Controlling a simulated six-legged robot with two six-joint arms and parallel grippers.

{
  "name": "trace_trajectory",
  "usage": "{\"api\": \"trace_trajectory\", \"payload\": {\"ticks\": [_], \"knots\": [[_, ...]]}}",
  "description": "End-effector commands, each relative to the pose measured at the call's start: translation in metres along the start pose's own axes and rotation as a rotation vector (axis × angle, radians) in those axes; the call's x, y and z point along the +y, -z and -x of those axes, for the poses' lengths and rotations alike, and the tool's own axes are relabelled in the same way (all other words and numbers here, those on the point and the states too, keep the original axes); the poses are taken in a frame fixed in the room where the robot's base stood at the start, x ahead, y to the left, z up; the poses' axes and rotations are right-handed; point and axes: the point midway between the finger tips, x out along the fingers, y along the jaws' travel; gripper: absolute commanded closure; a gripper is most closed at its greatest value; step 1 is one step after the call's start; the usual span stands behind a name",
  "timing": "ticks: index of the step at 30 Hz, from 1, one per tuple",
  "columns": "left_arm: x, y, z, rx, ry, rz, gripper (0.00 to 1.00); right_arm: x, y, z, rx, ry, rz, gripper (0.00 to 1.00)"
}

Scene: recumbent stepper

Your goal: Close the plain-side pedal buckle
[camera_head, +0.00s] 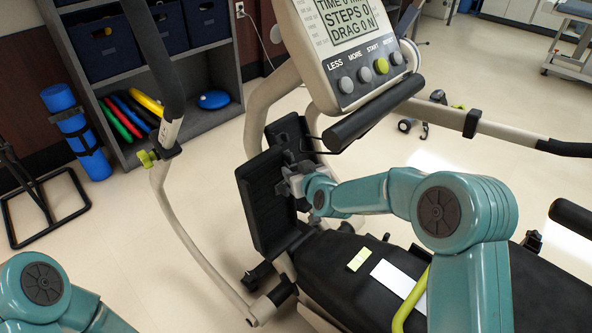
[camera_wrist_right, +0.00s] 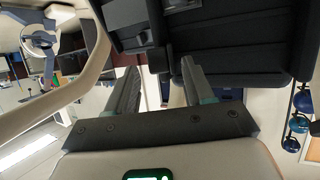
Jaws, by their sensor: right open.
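The stepper's near black pedal (camera_head: 262,203) stands tilted on the left of the machine in the head view, with a second black pedal (camera_head: 287,130) partly behind it. My right gripper (camera_head: 290,182) is at the right edge of the near pedal, and its fingertips are hard to make out there. In the right wrist view the right gripper (camera_wrist_right: 158,82) is open, with nothing seen between its two dark fingers. A ribbed black pedal surface (camera_wrist_right: 235,45) fills the upper right there, beyond the fingertips. I cannot clearly make out a buckle or strap. My left gripper is out of view.
The console (camera_head: 345,50) and a black padded bar (camera_head: 372,110) rise above my right arm. A beige lever (camera_head: 165,195) stands left of the pedals. The black body cover (camera_head: 345,290) carries a yellow-green label and a white one. Shelves (camera_head: 185,70) stand behind.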

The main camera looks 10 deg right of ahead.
Motion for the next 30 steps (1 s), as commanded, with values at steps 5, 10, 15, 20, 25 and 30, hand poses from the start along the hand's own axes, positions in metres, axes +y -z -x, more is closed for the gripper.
{"api": "trace_trajectory", "payload": {"ticks": [5, 10, 15, 20, 25, 30], "knots": [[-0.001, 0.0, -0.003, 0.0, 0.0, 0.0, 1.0, 0.001, 0.0, -0.016, 0.0, -0.001, 0.0, 0.48], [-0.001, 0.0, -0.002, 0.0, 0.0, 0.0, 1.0, 0.003, 0.001, -0.019, 0.001, -0.002, 0.0, 0.48], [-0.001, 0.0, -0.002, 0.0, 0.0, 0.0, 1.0, 0.003, 0.001, -0.02, 0.0, -0.002, 0.0, 0.61], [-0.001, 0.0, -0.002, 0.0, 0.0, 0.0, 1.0, 0.004, 0.001, -0.019, 0.0, -0.002, -0.001, 0.97], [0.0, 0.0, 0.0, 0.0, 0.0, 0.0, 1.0, 0.004, 0.002, -0.019, 0.0, -0.009, -0.004, 0.97], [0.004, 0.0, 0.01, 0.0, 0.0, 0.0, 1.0, 0.002, 0.003, -0.017, -0.003, -0.044, -0.016, 0.97]]}}
